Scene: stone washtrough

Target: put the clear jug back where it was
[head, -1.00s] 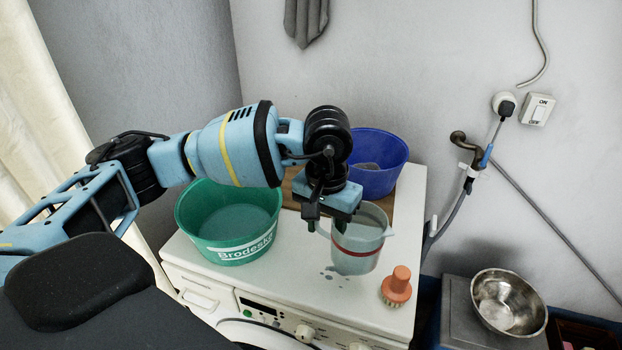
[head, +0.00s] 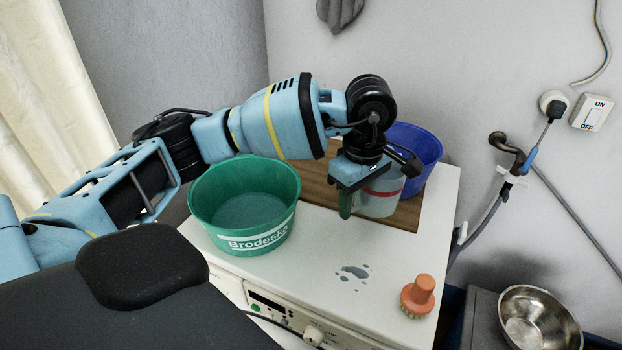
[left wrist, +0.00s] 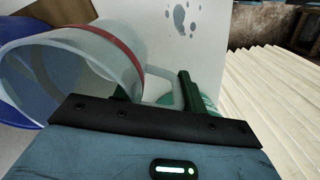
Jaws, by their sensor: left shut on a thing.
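The clear jug (head: 381,199) has a red band and shows behind my left gripper in the head view, over the front part of the brown board (head: 318,186). My left gripper (head: 346,207) is shut on the jug, at its handle side. In the left wrist view the jug (left wrist: 85,62) lies across the upper left, with its handle (left wrist: 160,88) by the green finger. The gripper hides part of the jug. I cannot tell whether its base touches the board. My right gripper is not in view.
A green tub (head: 245,205) stands left of the jug on the white machine top, and a blue tub (head: 420,152) stands behind it. An orange brush (head: 418,296) and a wet patch (head: 353,272) are in front. A metal bowl (head: 540,318) sits at the lower right.

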